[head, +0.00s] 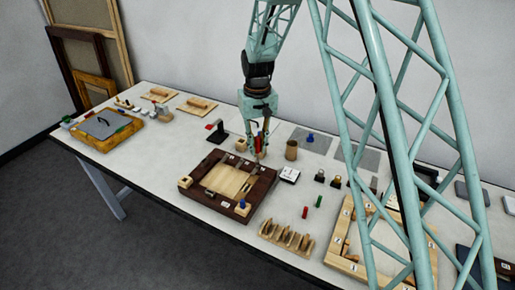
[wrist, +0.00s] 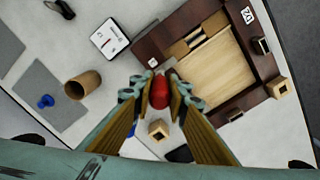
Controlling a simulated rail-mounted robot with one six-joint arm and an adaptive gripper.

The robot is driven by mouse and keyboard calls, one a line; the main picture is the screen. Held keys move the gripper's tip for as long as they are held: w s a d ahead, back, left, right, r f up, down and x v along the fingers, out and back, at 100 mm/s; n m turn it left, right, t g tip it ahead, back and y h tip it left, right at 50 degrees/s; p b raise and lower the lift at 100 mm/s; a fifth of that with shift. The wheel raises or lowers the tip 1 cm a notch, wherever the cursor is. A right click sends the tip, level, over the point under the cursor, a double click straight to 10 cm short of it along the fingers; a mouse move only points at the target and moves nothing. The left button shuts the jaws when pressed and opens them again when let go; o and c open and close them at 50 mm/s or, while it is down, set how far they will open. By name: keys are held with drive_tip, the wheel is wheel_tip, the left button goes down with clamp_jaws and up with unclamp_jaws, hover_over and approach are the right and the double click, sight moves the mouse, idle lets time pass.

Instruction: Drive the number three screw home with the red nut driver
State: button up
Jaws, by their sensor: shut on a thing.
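My gripper (head: 260,150) is shut on the red nut driver (wrist: 159,92). The driver's red handle shows between the fingers in the wrist view and as a red streak (head: 259,141) in the head view. My gripper is at the back right corner of the dark wooden frame (head: 263,190), which has a pale panel (head: 228,180) inside it. The frame also shows in the wrist view (wrist: 150,48). The driver's tip is hidden, so I cannot tell whether it touches anything. I cannot make out the number three screw.
A brown cup (head: 291,150) and a white labelled box (head: 289,175) stand right of my gripper. A small pale block (wrist: 158,130) with a dark opening is close to the fingers. A pale numbered frame (head: 345,262) and a wooden rack (head: 286,238) lie at the front right.

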sight(257, 137)
drive_tip(key=shift+r+p, duration=0.75)
drive_tip(key=shift+r, duration=1.1)
drive_tip(key=shift+w, duration=0.1)
